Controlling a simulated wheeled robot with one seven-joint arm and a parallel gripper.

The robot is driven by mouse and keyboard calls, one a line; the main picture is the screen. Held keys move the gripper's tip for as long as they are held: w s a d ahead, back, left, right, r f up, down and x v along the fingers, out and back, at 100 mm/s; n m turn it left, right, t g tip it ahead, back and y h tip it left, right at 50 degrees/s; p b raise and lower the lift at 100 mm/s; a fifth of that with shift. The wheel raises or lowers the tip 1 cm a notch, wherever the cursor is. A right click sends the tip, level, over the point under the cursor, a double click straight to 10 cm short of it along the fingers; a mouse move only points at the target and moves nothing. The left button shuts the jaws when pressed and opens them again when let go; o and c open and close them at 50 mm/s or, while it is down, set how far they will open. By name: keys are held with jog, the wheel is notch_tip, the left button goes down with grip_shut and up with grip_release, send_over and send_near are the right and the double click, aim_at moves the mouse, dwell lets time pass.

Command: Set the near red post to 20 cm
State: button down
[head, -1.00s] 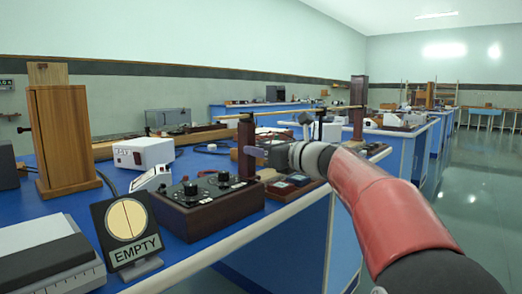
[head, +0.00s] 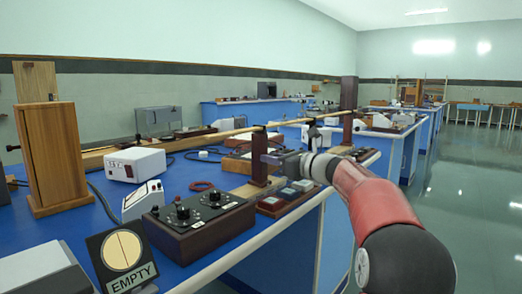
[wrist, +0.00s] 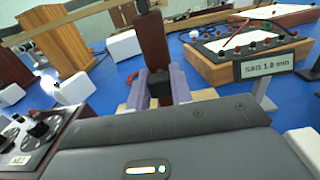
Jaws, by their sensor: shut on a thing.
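The near red post (head: 259,160) is a dark red-brown upright block on the blue bench, behind the right end of the dial box. My gripper (head: 274,158) reaches it from the right and is shut on it. In the wrist view the post (wrist: 152,40) stands between the two purple-grey fingers (wrist: 159,88). Its foot is hidden behind the gripper there. A taller dark red post (head: 348,100) stands farther back. I cannot read a scale value at the near post.
The dial box (head: 200,222) and a box with coloured buttons (head: 286,195) sit close to the post. A sign reading EMPTY (head: 123,262) stands in front. A label reading SAG 1.0 mm (wrist: 267,63) shows in the wrist view. Floor at right is clear.

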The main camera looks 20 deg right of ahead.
jog(key=shift+w+d, duration=0.25)
jog(key=shift+d, duration=0.05)
jog(key=c, duration=1.2)
grip_release()
jog(key=shift+c, duration=0.2)
jog(key=v, duration=0.7)
jog(key=shift+s+d+b, duration=0.2)
jog(key=shift+s+b, duration=0.15)
jog(key=shift+b, duration=0.05)
